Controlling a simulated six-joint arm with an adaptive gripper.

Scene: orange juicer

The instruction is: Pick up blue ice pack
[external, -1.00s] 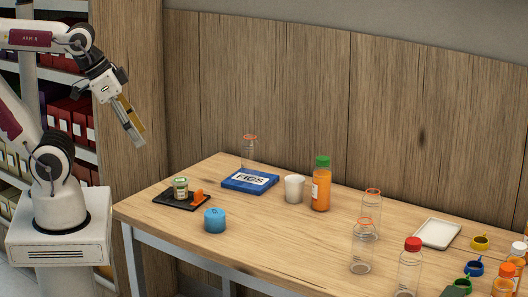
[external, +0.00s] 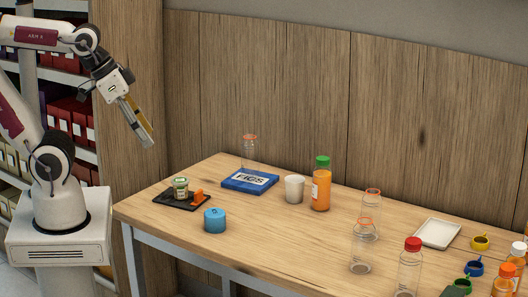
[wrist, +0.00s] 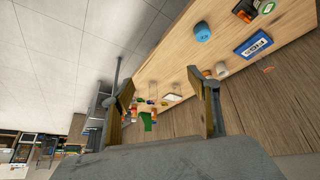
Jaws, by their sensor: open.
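A flat blue pack with a white lettered label (external: 250,181) lies on the table's left half; it fits the blue ice pack by its shape. In the wrist view the flat blue pack (wrist: 253,44) is at the upper right. A short blue round tub (external: 215,220) stands nearer the table's front edge, and it also shows in the wrist view (wrist: 202,32). My gripper (external: 147,142) is open and empty, in the air left of and above the table, well apart from both. In the wrist view its two fingers (wrist: 158,78) are spread with nothing between them.
A black tray (external: 168,201) holding a small jar and an orange item is at the table's left end. A white cup (external: 294,188), an orange bottle (external: 321,190) and a clear bottle (external: 249,150) stand around the flat pack. Several bottles crowd the right end.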

